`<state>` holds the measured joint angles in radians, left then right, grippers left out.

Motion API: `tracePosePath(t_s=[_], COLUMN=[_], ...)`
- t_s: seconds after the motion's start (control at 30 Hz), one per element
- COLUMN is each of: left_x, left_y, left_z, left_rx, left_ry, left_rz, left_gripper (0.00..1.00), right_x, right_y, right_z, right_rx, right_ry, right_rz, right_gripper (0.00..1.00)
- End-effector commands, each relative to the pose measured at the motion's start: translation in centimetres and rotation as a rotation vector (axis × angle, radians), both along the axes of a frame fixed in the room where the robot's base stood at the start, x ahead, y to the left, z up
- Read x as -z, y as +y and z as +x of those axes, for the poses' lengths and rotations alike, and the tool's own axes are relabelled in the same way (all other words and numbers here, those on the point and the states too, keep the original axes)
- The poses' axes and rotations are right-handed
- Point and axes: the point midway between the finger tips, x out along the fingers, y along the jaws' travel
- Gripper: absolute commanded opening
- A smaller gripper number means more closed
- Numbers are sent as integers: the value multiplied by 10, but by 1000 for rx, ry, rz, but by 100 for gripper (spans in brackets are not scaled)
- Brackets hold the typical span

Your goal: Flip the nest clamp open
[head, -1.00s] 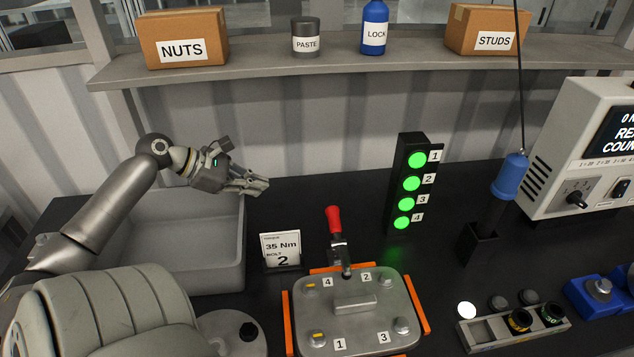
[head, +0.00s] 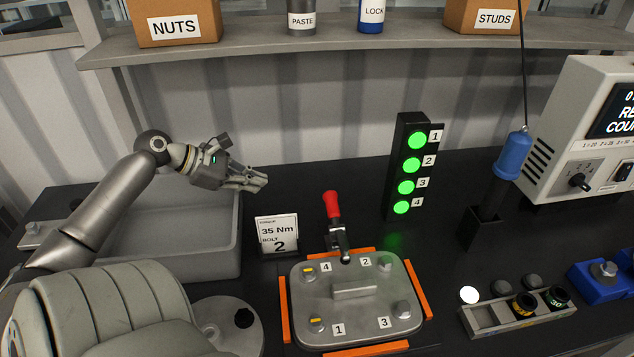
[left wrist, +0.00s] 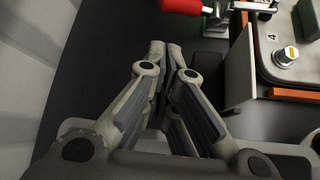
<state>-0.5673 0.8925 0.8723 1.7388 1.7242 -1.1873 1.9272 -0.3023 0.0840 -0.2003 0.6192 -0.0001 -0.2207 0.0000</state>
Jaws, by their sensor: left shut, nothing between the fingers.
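The nest clamp has a red handle (head: 332,204) that stands up, tilted slightly, behind the metal plate (head: 356,300) in the head view. Its arm (head: 341,245) reaches down onto the plate's back edge. My left gripper (head: 262,184) is shut and empty, to the left of and behind the clamp, apart from it. In the left wrist view the gripper's fingers (left wrist: 172,48) are together, and the red handle (left wrist: 182,6) shows just beyond them at the top edge. My right gripper is not in view.
A torque card (head: 277,234) reading 35 Nm, bolt 2, stands left of the clamp. A light tower (head: 408,170) with green lamps stands to the right. A grey bin (head: 190,262) lies under my left arm. Orange guides (head: 284,308) edge the plate. A socket tray (head: 518,311) stands at right.

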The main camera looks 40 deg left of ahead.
Motion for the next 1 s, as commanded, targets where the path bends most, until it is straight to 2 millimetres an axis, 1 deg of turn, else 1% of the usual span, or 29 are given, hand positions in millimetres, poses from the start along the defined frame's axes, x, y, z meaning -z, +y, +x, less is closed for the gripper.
tracePosePath(t_s=[0.17,0.4,1.0], left_x=[11,33,81], left_y=[-7,-20,-49], left_z=[13,39,97], left_rx=[1,2,0], left_ry=[0,1,0], left_rz=[0,2,-1], left_gripper=[0,0,0], right_x=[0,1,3], right_y=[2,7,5], right_z=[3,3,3], right_rx=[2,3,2], right_ry=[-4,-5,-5], right_rz=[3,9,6], right_gripper=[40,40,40])
